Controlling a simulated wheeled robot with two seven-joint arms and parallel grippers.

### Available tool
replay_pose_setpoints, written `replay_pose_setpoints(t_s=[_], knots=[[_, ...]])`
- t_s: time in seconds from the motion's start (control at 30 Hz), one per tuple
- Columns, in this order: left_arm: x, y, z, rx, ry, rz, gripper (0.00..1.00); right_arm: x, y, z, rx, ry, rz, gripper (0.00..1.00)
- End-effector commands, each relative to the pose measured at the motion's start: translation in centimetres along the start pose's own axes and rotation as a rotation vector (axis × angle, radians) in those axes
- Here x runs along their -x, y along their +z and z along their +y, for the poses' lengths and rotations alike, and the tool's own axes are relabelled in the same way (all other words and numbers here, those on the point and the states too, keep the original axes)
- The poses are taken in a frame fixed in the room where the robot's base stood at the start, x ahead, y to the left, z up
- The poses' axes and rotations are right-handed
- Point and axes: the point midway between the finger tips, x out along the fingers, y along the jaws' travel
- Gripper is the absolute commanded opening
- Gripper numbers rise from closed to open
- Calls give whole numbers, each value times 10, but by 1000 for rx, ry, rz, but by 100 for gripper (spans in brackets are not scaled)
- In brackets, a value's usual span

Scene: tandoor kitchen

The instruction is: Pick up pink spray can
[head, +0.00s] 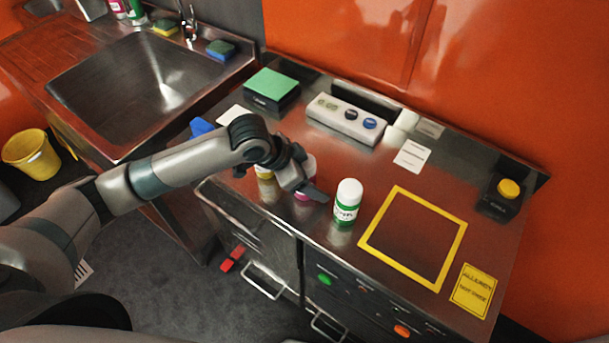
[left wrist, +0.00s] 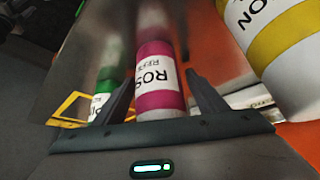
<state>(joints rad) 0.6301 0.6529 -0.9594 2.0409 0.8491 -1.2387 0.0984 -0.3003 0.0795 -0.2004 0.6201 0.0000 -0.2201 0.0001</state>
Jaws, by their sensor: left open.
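The pink spray can (left wrist: 156,85) with a white label stands between the two open fingers of my left gripper (left wrist: 160,100) in the left wrist view. In the head view the pink can (head: 304,191) is mostly hidden behind my left gripper (head: 306,186), which is at the counter's front edge. The fingers are around the can, and I see no clear contact. My right gripper is not in view.
A green and white can (head: 347,203) stands close to the right of my left gripper. A yellow-banded can (left wrist: 275,40) is close on the other side. A yellow square frame (head: 413,236) lies on the steel counter (head: 385,180). A sink (head: 150,85) is at the left.

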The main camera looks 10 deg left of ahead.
Motion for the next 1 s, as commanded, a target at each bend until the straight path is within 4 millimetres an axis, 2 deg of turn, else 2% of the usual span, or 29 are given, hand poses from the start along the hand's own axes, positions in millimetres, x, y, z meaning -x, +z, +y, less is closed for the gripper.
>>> replay_pose_setpoints(t_s=[0.23,0.27,0.47,0.77,1.0], knots=[[0,0,0,0,0,0,65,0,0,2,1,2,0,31],[0,0,0,0,0,0,63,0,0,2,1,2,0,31],[0,0,0,0,0,0,15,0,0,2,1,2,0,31],[2,-1,-1,0,-1,1,15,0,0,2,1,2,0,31],[17,-12,-1,-2,-2,4,15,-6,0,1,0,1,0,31]])
